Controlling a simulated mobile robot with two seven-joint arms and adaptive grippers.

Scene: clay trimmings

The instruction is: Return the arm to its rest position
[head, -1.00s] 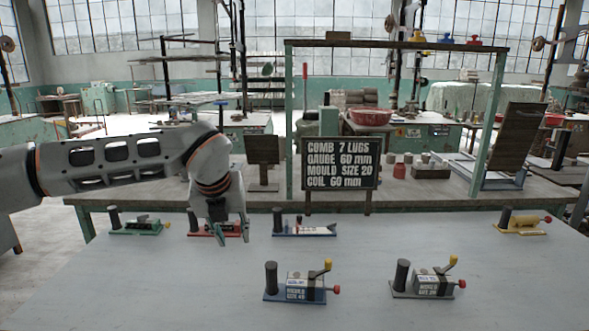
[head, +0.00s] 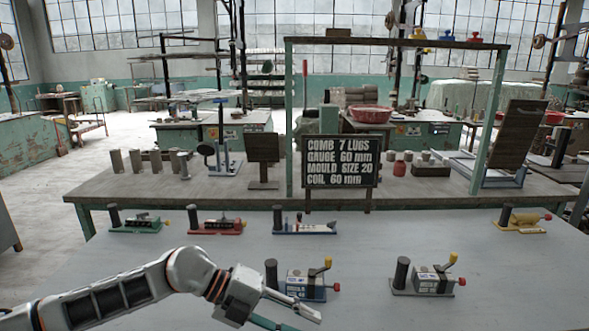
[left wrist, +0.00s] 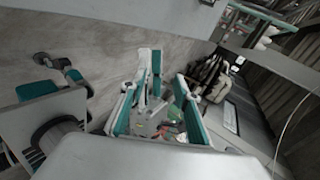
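My left arm (head: 120,294) comes in low from the left in the head view, over the front of the grey table. My left gripper (head: 296,318) is at the bottom edge, in front of the blue crank device (head: 306,282). Its fingers are spread, with nothing seen between them, and one is partly cut off by the frame. The left wrist view also shows the gripper (left wrist: 155,105) with its teal-padded fingers apart and floor and blurred parts beyond. My right gripper is not made out in either view.
On the grey table (head: 400,318) stand a grey crank device (head: 428,280) and green (head: 138,224), red (head: 217,226), blue-white (head: 304,228) and yellow (head: 520,222) devices. A chalkboard sign (head: 340,162) stands behind. The table middle is clear.

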